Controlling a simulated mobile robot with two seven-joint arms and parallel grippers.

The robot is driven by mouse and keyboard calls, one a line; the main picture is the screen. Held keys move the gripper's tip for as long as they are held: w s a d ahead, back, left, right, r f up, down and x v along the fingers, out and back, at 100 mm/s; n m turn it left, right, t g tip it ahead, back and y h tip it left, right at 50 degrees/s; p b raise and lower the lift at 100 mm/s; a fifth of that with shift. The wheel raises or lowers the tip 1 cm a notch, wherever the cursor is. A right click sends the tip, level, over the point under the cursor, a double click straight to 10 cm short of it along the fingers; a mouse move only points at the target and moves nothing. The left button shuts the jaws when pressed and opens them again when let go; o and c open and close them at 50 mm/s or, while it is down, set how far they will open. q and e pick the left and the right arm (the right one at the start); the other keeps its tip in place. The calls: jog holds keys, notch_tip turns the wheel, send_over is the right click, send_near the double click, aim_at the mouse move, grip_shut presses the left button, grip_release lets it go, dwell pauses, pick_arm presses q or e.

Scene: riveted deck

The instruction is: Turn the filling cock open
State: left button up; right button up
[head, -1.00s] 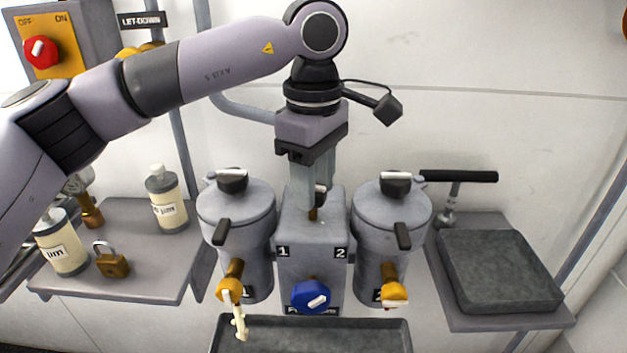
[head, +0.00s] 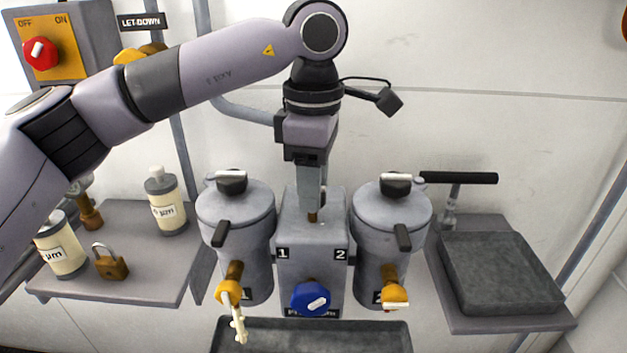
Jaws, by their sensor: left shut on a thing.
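My left gripper (head: 311,198) points straight down over the grey centre block (head: 300,240) between the two canisters. Its fingers are shut on the handle of a small cock on top of the block. The cock's brass stem (head: 312,216) shows just below the fingertips; most of its handle is hidden by the fingers, with a dark part showing at their right side. I take this to be the filling cock. My right gripper is not in view.
Lidded canisters (head: 237,207) and (head: 391,208) stand close on both sides. A blue knob (head: 311,299) is on the block's front, with yellow cocks (head: 229,293) and (head: 395,294) beside it. A dark tray (head: 320,332) lies below.

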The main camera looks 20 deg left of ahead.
pick_arm(q)
jog(key=o, duration=1.1)
jog(key=shift+c, duration=0.2)
notch_tip(320, 180, up, 7)
jog(key=shift+r, duration=0.15)
